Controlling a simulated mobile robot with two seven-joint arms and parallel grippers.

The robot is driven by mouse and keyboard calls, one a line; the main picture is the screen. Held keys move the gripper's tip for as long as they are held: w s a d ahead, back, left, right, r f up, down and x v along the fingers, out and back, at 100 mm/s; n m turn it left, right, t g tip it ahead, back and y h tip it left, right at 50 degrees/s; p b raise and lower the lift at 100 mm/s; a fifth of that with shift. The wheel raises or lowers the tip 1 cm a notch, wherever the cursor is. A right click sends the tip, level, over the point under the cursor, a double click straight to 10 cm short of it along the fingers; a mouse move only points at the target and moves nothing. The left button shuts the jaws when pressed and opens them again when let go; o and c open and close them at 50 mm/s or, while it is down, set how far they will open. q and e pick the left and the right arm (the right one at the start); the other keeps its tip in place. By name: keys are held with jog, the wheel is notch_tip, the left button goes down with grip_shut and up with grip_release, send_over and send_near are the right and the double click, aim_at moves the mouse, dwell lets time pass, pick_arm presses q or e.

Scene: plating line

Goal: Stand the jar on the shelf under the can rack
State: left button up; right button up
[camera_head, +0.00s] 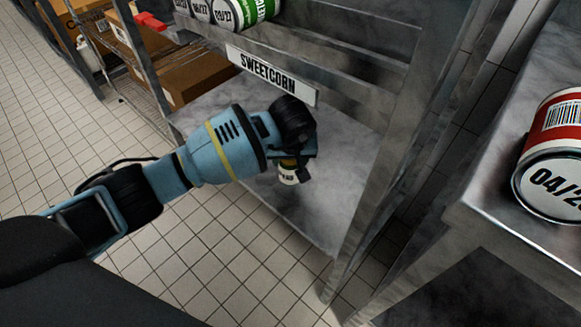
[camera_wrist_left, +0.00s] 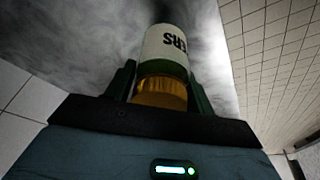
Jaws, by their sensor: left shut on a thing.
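The jar (camera_head: 289,175) has a gold lid, a white label and some green. My left gripper (camera_head: 296,163) is shut on it near the lid end, over the front part of the grey shelf (camera_head: 335,200). My right gripper is not in view.
Several cans (camera_head: 226,12) lie in the rack. Cardboard boxes (camera_head: 195,75) stand on the shelving to the left. A steel counter (camera_head: 480,205) with a red and white can (camera_head: 553,155) is at the right. The visible shelf around the jar is clear.

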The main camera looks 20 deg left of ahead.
aim_at(290, 168)
pick_arm(q)
notch_tip(290, 168, down, 4)
jog(key=shift+r+b, duration=0.2)
jog(key=shift+b, duration=0.4)
jog(key=shift+r, duration=0.1)
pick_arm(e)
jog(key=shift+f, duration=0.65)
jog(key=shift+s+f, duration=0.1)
pick_arm(q)
jog(key=o, duration=1)
jog(key=shift+f, duration=0.2)
jog(key=shift+o, duration=0.8)
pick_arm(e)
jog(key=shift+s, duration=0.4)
pick_arm(q)
jog(key=p+v, duration=0.2)
jog(key=v, duration=0.4)
jog(key=shift+r, duration=0.3)
jog(key=shift+s+d+r, duration=0.1)
jog(key=shift+s+r, duration=0.2)
jog(key=shift+r, duration=0.25)
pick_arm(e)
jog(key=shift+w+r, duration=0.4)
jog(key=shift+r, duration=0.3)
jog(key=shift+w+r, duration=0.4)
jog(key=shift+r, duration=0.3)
